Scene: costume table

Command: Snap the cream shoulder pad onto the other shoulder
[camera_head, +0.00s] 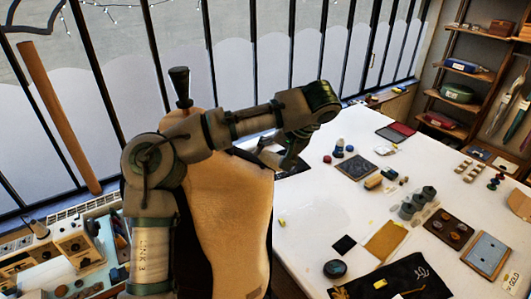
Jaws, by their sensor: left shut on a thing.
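A tan dress-form torso (232,205) with a dark neck knob (180,85) stands at the table's left end. My left arm crosses in front of its upper part and hides much of the shoulders. My left gripper (283,158) points down just right of the torso, over the table's near left edge. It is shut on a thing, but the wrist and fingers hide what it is. I cannot make out a cream shoulder pad anywhere. My right gripper is not in view.
The white table (310,215) carries a dark mat (357,167), grey cylinders (415,203), a yellow cloth (386,241), a black cloth (385,284) and a wooden tray (449,230). A machine (75,245) stands at lower left. Shelves (470,70) stand at back right.

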